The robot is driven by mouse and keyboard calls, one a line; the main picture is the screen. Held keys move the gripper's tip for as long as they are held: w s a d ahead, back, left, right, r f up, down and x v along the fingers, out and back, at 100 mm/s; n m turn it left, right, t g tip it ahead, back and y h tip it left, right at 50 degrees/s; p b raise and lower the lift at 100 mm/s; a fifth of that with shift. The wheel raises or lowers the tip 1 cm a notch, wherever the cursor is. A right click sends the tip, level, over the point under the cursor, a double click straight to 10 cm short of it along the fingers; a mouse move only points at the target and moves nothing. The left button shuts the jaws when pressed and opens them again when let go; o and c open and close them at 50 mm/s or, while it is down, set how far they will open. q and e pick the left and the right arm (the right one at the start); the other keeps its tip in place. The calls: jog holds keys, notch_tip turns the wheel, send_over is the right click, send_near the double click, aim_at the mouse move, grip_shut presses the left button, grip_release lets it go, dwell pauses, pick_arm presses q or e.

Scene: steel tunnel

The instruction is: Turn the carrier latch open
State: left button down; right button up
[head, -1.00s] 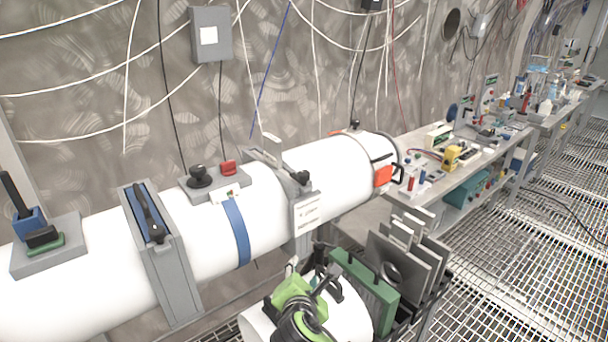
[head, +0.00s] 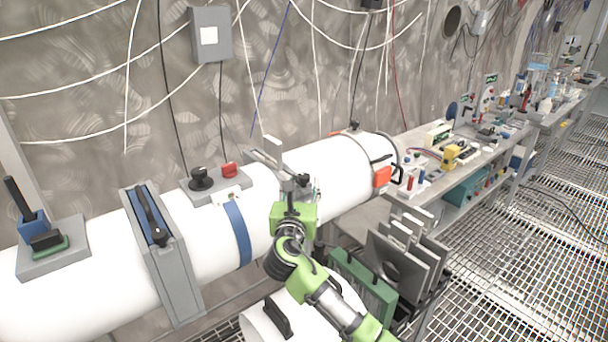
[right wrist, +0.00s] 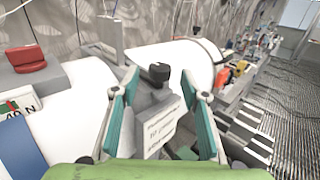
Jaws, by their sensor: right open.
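A grey carrier plate (right wrist: 150,118) with a printed white label stands across the white pipe (head: 345,165). A black knob (right wrist: 159,73), which looks like the carrier latch, sits on top of it; it also shows in the head view (head: 303,179). My right gripper (right wrist: 158,82) is open, with its teal-padded fingers to the left and right of the knob. I cannot tell whether they touch it. In the head view my green right gripper (head: 298,192) reaches up from below and hides most of the carrier's label. My left gripper is not in view.
On the pipe to the left are a red block (head: 230,170), a black knob (head: 200,178) and a blue strap (head: 237,232). A grey clamp (head: 165,255) crosses the pipe further left. Grey plates (head: 400,250) stand right of my arm. A bench (head: 480,160) runs along the wall.

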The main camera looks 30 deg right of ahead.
aim_at(303, 180)
jog(key=shift+x, duration=2.15)
jog(key=c, duration=1.1)
jog(key=shift+p, duration=0.35)
